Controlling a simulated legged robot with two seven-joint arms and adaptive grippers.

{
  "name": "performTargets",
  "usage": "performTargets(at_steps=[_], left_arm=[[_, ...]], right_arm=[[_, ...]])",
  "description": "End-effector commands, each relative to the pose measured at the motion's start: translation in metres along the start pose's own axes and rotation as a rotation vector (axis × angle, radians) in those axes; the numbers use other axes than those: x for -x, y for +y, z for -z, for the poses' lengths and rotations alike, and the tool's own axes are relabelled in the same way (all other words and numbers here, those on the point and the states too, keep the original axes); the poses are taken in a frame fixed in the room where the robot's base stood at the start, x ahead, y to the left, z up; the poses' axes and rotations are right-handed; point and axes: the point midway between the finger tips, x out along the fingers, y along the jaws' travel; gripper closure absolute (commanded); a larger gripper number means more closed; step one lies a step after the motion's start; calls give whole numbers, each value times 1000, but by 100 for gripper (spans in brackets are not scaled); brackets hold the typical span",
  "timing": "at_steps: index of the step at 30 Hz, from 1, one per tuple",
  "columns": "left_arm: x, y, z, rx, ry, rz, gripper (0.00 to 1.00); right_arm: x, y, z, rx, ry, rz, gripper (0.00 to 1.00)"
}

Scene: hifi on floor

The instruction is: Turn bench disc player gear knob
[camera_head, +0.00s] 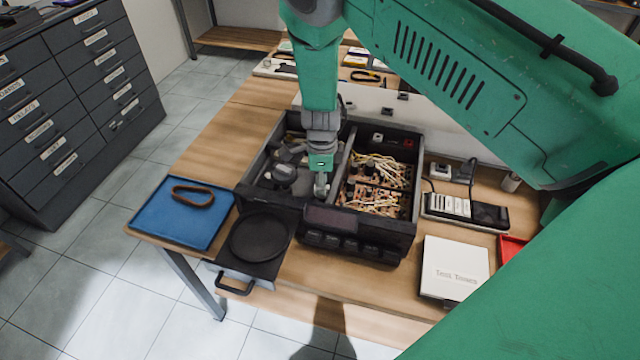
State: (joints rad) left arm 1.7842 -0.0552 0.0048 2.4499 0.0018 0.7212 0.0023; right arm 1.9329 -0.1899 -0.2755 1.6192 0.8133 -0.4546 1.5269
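The disc player (318,221) is an open black box on the wooden bench, with circuit boards and wires (378,178) in its right half. A black disc tray (258,238) sticks out at its front left. The left half holds dark mechanism parts (284,174); I cannot make out which is the gear knob. My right gripper (321,190) reaches down into the left half, close to the inner divider. Its fingertips are small and partly hidden, so I cannot tell whether they touch anything. My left gripper is not in view.
A blue mat (181,222) with a brown band (193,195) lies at the left. A white box (454,269), a power strip (466,210) and a red tray (511,247) lie at the right. A drawer cabinet (60,110) stands at the far left. My green arm covers the upper right.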

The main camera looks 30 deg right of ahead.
Motion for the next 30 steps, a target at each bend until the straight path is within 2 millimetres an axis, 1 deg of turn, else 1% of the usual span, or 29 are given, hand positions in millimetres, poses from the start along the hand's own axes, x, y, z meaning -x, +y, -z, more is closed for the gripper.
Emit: performTargets(at_steps=[9, 12, 15, 18, 21, 27, 30], left_arm=[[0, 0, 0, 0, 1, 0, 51], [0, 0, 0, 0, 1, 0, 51], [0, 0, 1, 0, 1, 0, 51], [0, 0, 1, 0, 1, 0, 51], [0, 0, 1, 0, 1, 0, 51], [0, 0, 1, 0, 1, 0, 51], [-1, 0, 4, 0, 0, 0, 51]], right_arm=[[66, -1, -2, 1, -1, 4, 67], [84, -1, -2, 1, 0, 4, 67], [98, -1, -2, 1, 1, 3, 67], [106, -1, -3, 0, 1, 1, 67], [110, -1, -3, 0, 1, 0, 67], [110, 0, -2, 0, 1, 0, 67], [110, 0, -2, 0, 1, 0, 67]])
